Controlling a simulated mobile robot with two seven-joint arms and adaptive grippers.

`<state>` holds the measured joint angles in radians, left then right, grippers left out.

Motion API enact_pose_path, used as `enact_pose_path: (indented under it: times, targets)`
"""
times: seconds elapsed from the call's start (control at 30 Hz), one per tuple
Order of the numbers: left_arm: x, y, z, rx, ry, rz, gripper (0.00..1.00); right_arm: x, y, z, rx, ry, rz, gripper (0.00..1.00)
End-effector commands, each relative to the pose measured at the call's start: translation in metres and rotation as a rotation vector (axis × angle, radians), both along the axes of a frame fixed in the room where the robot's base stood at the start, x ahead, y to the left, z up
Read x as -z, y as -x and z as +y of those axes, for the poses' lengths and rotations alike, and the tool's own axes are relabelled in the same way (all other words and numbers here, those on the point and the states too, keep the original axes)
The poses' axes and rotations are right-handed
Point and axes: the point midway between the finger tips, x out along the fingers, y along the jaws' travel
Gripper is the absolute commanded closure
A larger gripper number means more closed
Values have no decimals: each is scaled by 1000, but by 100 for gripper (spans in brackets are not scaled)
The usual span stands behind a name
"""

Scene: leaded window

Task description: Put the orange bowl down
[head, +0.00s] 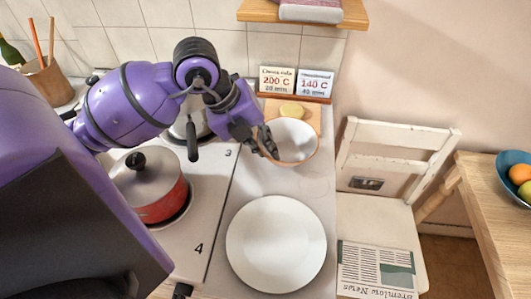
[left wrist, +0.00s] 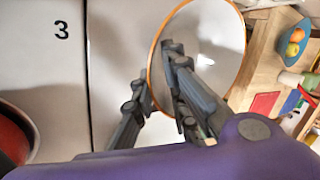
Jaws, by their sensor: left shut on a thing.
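The orange bowl (head: 290,146), white inside with an orange rim, is over the counter behind a white plate in the head view. My left gripper (head: 266,141) is shut on its left rim, one finger inside the bowl. In the left wrist view the bowl (left wrist: 205,35) shows its white inside, with my left gripper (left wrist: 158,78) at its rim. The bowl looks roughly level. I cannot tell whether its base touches the counter. My right gripper is not in view.
The white plate (head: 276,244) fills the counter front. A wooden board (head: 313,112) with a yellow item (head: 291,110) lies behind the bowl, below two recipe cards (head: 296,82). A red pot (head: 151,184) stands on the stove at left. A white chair (head: 385,195) is at right.

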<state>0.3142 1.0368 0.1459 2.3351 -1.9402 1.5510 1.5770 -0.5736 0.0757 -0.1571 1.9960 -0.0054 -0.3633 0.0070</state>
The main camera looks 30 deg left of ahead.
Motion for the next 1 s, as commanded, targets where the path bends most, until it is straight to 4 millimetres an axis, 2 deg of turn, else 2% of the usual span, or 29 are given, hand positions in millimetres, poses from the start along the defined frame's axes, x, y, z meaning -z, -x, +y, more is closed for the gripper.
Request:
enact_pose_path:
  times: [0.27,0.47,0.5,0.63,1.0]
  targets:
    - [33,-3,-4,0,2,1,100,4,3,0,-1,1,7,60]
    - [35,-3,-3,2,1,-2,100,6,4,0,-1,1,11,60]
    - [36,-3,-3,2,0,0,84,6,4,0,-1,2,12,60]
    - [35,-3,-3,2,-1,-1,68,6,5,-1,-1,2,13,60]
    - [31,-2,-2,1,-1,-2,68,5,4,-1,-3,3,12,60]
